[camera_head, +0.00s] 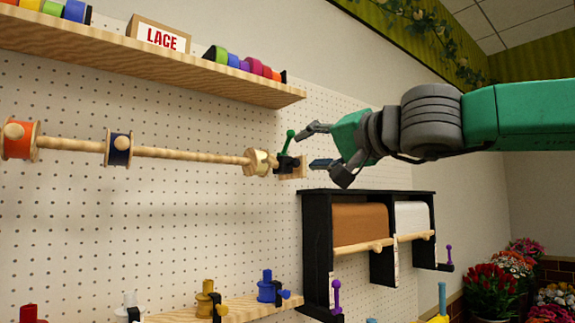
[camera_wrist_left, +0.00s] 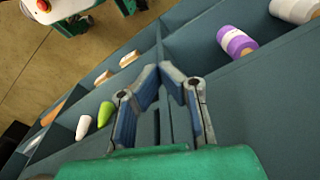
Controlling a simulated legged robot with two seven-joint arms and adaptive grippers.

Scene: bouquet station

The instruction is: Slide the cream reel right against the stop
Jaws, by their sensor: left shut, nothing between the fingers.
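The cream reel (camera_head: 262,161) sits on a wooden rod (camera_head: 195,154) near its right end, with a wooden flange on its left side. The stop, a black block with a green lever (camera_head: 288,157), is close to the reel's right; I cannot tell whether they touch. My right gripper (camera_head: 319,146) is open and empty, just right of the stop, its fingers pointing left. It appears apart from reel and stop. My left gripper (camera_wrist_left: 162,72) shows only in the left wrist view, shut and empty above grey-blue compartments.
A navy reel (camera_head: 119,149) and an orange reel (camera_head: 19,140) sit further left on the rod. A shelf (camera_head: 150,68) hangs above; a black paper-roll rack (camera_head: 317,245) is below my right gripper. Purple (camera_wrist_left: 237,42) and white (camera_wrist_left: 296,10) rolls lie in the compartments.

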